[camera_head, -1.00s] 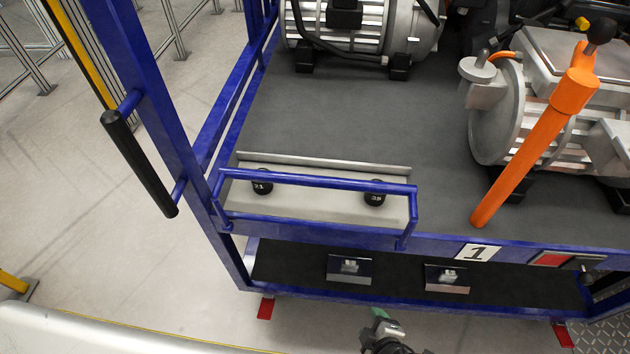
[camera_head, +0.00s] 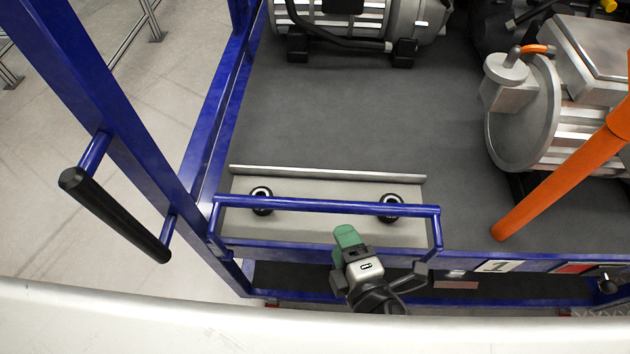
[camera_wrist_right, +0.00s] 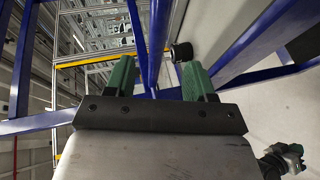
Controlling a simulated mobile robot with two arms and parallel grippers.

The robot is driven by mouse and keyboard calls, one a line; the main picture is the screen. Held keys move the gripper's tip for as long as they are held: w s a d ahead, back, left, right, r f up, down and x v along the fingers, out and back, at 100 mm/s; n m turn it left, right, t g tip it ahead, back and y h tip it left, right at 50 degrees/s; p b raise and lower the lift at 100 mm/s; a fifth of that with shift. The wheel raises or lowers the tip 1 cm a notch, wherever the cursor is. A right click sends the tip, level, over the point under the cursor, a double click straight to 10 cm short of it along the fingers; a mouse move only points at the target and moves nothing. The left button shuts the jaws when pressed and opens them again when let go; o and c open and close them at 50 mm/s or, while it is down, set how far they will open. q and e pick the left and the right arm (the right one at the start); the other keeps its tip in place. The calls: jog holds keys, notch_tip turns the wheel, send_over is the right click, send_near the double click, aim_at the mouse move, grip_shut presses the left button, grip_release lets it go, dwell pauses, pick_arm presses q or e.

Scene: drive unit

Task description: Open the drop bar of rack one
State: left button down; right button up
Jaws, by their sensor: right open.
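The drop bar (camera_head: 300,205) is a blue rail across the front of rack one, standing raised in front of a pale shelf plate in the head view. My right gripper (camera_head: 343,258), with green fingers, is just in front of and below the bar's middle. In the right wrist view my right gripper (camera_wrist_right: 158,82) is open, and a blue bar (camera_wrist_right: 158,40) runs up the picture between its fingers. I cannot tell whether they touch it. My left gripper (camera_wrist_right: 285,156) seems to show small at the lower right of that view; its jaws are unclear.
A black handle (camera_head: 115,215) sticks out from the blue post (camera_head: 95,95) at left. An orange lever (camera_head: 560,180) and grey motor (camera_head: 525,115) stand at right on the dark rack floor. The number 1 plate (camera_head: 496,266) is right of the bar. Open floor lies at left.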

aim_at(327, 211)
jog(key=x, duration=0.2)
jog(key=p+x, duration=0.1)
jog(key=x, duration=0.2)
jog(key=shift+w+r, duration=0.1)
jog(key=shift+r, duration=0.1)
jog(key=x, duration=0.3)
jog(key=shift+w+f+p, duration=0.1)
jog(key=shift+p, duration=0.3)
jog(key=shift+x, duration=0.75)
jog(key=shift+w+a+f, duration=0.1)
jog(key=shift+a, duration=0.05)
jog(key=shift+c, duration=1)
grip_shut()
pick_arm(q)
jog(key=shift+s+d+r, duration=0.2)
jog(key=shift+s+r, duration=0.3)
jog(key=shift+s, duration=0.1)
jog(key=shift+s+d+r, duration=0.15)
jog(key=shift+s+r, duration=0.3)
jog(key=shift+s, duration=0.15)
